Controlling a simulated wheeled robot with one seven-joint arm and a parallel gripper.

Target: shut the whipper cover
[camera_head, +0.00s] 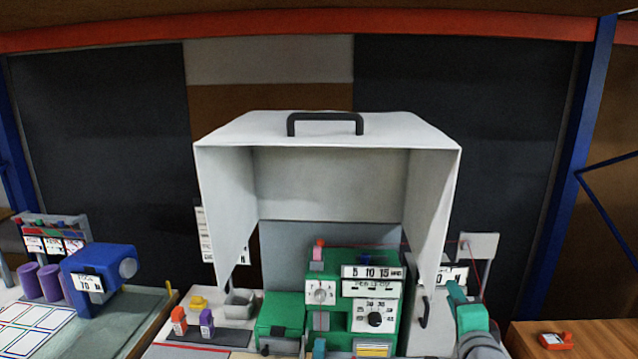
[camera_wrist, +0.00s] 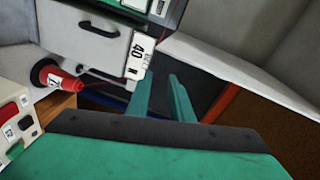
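The whipper cover (camera_head: 327,185) is a pale grey hood in the head view. It stands raised and tilted back above the green machine (camera_head: 345,290), with its open side facing me. Its black handle (camera_head: 325,118) is on the top panel. My gripper (camera_head: 458,296) is low at the right of the machine, below the cover's right side panel and well away from the handle. The wrist view shows its two teal fingers (camera_wrist: 163,80) apart, with nothing between them. Part of the machine lies beyond the picture's bottom edge.
A smaller black handle (camera_wrist: 98,52) on a pale panel and a "40 N" tag (camera_wrist: 140,55) are near my fingers. A red cone (camera_wrist: 58,82) stands close by. A blue device (camera_head: 100,275) is at the left. A blue post (camera_head: 575,170) rises at the right.

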